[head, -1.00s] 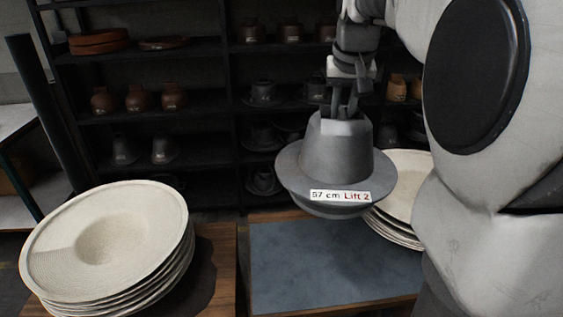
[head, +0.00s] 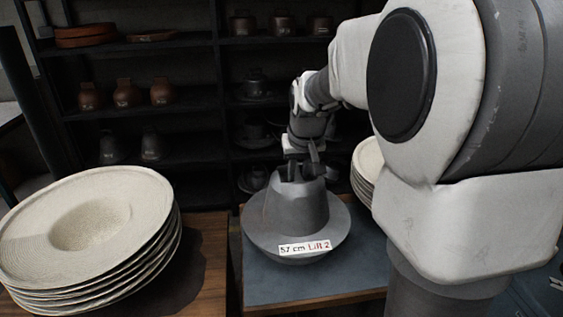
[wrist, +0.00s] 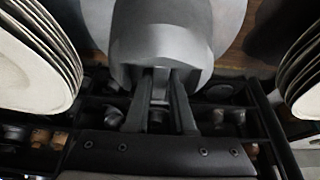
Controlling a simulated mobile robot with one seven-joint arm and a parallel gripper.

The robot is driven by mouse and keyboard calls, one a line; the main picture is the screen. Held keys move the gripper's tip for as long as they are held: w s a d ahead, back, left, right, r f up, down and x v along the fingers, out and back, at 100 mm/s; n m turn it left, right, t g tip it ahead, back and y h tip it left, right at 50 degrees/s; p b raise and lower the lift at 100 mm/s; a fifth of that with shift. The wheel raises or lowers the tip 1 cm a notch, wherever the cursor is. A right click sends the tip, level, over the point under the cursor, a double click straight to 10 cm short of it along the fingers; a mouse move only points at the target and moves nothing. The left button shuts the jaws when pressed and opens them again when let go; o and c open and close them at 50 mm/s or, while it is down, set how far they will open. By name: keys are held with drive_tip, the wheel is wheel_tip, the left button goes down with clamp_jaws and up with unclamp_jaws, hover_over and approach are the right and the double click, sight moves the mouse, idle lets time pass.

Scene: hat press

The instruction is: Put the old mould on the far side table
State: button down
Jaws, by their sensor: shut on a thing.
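The old mould (head: 297,215) is a grey hat-shaped block with a wide brim and a white label reading "57 cm Lift 2". It is upright over the blue-grey top of a wood-edged table (head: 268,283). My gripper (head: 301,173) is shut on the grip at the top of its crown. In the wrist view the mould (wrist: 165,32) fills the upper middle, with my fingers (wrist: 160,82) at its crown. I cannot tell whether its underside touches the table.
A stack of pale hat blanks (head: 90,235) sits on a wooden table at left. Another pale stack (head: 366,172) stands right of the mould, partly behind my arm. Dark shelves (head: 190,103) with several moulds stand behind. Bare blue-grey surface shows in front of the mould.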

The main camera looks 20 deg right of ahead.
drive_tip(key=shift+w+f+b, duration=0.1)
drive_tip(key=shift+f+b, duration=0.35)
drive_tip(key=shift+f, duration=1.8)
drive_tip(key=shift+f, duration=0.2)
drive_tip(key=c, duration=0.8)
unclamp_jaws()
drive_tip(key=shift+f, duration=0.1)
drive_tip(key=shift+o, duration=0.2)
